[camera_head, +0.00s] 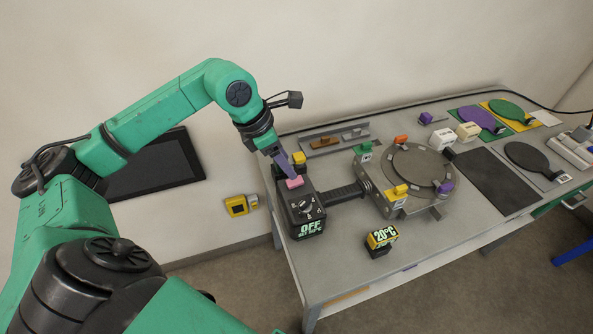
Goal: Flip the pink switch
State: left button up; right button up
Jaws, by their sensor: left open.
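The pink switch (294,183) sits on the top of a black control box (306,221) at the left end of the cart. The box has a dial and a display reading OFF. My left gripper (289,174) points down at the pink switch, with its purple fingertips at or just above it. The left gripper is open, though its finger gap is hard to see from here. I cannot tell whether the fingertips touch the switch. My right gripper is not in view.
A round clamp fixture (412,172) joins the box on its right. A 20°C display block (381,240) stands in front. A yellow-topped part (298,158) is close behind the gripper. Paddles and blocks crowd the cart's right; its front middle is clear.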

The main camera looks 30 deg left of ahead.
aim_at(300, 178)
pick_arm(q)
jog(key=p+x, duration=0.1)
jog(key=x, duration=0.4)
jog(key=shift+w+d+f, duration=0.1)
jog(key=shift+w+f, duration=0.15)
jog(key=shift+d+f, duration=0.15)
jog(key=shift+f, duration=0.4)
jog(key=shift+w, duration=0.1)
grip_shut()
jog(key=shift+w+d+r+g+y+p, duration=0.25)
jog(key=shift+g+y+p, duration=0.25)
jog(key=shift+g+p, duration=0.25)
jog(key=shift+w+f+g+y, duration=0.1)
jog(key=shift+f+g+y, duration=0.2)
jog(key=shift+g+y, duration=0.35)
grip_release()
jog(key=shift+d, duration=0.1)
jog(key=shift+r, duration=0.1)
